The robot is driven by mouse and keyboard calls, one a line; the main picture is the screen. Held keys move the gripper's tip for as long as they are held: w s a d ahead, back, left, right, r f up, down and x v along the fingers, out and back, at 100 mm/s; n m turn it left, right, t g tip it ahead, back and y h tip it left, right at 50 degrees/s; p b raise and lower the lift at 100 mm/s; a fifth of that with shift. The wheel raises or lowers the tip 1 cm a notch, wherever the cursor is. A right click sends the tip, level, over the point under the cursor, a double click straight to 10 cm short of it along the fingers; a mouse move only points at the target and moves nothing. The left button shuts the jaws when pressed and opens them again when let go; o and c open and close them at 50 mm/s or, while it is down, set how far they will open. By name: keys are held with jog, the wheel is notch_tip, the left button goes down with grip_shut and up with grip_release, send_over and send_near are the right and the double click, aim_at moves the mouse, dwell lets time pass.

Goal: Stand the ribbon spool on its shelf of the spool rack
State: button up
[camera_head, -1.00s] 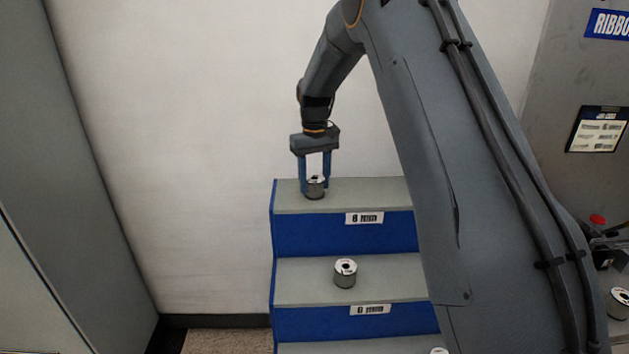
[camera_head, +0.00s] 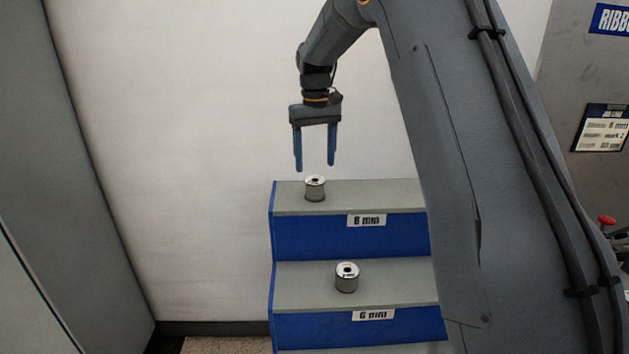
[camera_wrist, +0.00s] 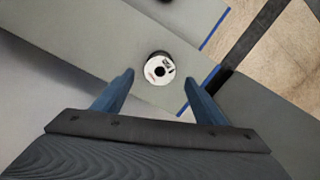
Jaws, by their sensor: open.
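A ribbon spool (camera_head: 315,188) stands upright on the top shelf of the spool rack (camera_head: 385,197), near its left end, above a label that seems to read 8 mm. In the wrist view the same spool (camera_wrist: 160,69) shows its white printed top face and dark centre hole, beyond my fingertips. My gripper (camera_head: 315,168) is open and empty just above this spool, its two blue fingers pointing down and clear of it. A second spool (camera_head: 347,278) stands upright on the shelf below, above a label that seems to read 6 mm.
A grey cabinet (camera_head: 50,120) stands at the left. A grey machine panel (camera_head: 560,130) with a blue sign and a red button (camera_head: 607,220) is at the right. My arm hides the rack's right part. The wall behind my gripper is bare.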

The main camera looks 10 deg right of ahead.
jog(key=shift+r+b, duration=0.55)
jog(key=shift+r, duration=1.8)
jog(key=s+f, duration=0.6)
jog(key=s, duration=0.5)
jog(key=s+f+m+t, duration=0.1)
jog(key=s+f, duration=0.5)
jog(key=s, duration=0.5)
jog(key=s+f+m, duration=0.1)
jog(key=s+f, duration=0.5)
jog(key=s, duration=0.5)
jog(key=shift+f+t, duration=0.3)
jog(key=shift+a, duration=0.1)
jog(key=shift+f+b, duration=0.5)
jog(key=shift+f, duration=0.05)
